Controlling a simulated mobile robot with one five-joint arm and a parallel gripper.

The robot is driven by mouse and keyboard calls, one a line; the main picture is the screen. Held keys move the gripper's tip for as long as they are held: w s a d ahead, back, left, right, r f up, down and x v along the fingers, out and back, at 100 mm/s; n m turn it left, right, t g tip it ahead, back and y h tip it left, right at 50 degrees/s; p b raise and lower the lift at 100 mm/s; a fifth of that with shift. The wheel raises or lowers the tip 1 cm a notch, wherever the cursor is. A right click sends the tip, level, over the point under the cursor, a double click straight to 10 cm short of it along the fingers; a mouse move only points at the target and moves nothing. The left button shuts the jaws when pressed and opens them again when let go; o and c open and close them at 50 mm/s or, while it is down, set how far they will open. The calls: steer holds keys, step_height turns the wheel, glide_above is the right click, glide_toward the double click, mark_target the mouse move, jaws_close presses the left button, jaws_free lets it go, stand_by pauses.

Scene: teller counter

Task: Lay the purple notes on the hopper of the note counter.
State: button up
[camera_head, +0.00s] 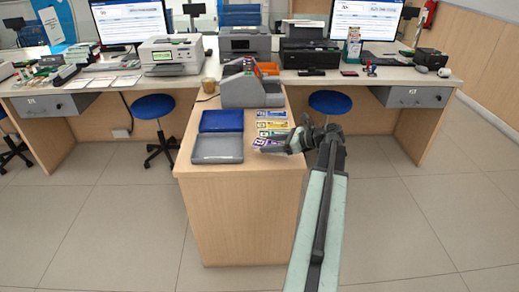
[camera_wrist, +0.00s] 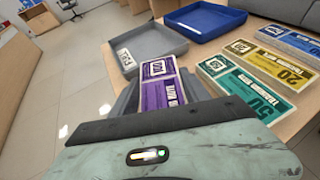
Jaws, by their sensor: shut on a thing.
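The purple notes (camera_wrist: 160,82) are a flat bundle held in my gripper (camera_wrist: 165,92), with the far part sticking out past the fingers. In the head view my gripper (camera_head: 287,147) is low at the right edge of the wooden counter, and the purple notes (camera_head: 264,143) show at its tip. I cannot tell whether the bundle still touches the counter. The note counter (camera_head: 246,96) is a grey machine at the back of this counter, beyond the trays and notes. Its hopper is hard to make out.
A grey tray (camera_head: 217,150) and a blue tray (camera_head: 221,121) lie left of the notes. Green notes (camera_wrist: 243,86) and yellow notes (camera_wrist: 277,65) lie beside my gripper. A cup (camera_head: 209,85) stands left of the note counter. Open floor lies right of the counter.

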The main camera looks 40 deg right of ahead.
mark_target(269, 156)
step_height(269, 156, down, 4)
steer(key=b, duration=0.4)
steer(key=shift+w+a+r, duration=0.1)
steer(key=shift+a+r, duration=0.05)
steer(key=shift+r, duration=0.15)
steer(key=shift+f, duration=0.25)
steer(key=o, duration=1.6)
steer(key=shift+r, duration=0.1)
steer(key=shift+r, duration=0.1)
steer(key=shift+s+r+p, duration=0.2)
steer(key=shift+r+p, duration=0.05)
steer(key=shift+p, duration=0.25)
steer(key=p+v, duration=0.4)
steer(key=v, duration=0.6)
steer(key=shift+s+d+r, duration=0.1)
steer(key=shift+s+d, duration=0.15)
steer(key=shift+d, duration=0.05)
steer(key=shift+s+d, duration=0.2)
steer(key=shift+s, duration=0.2)
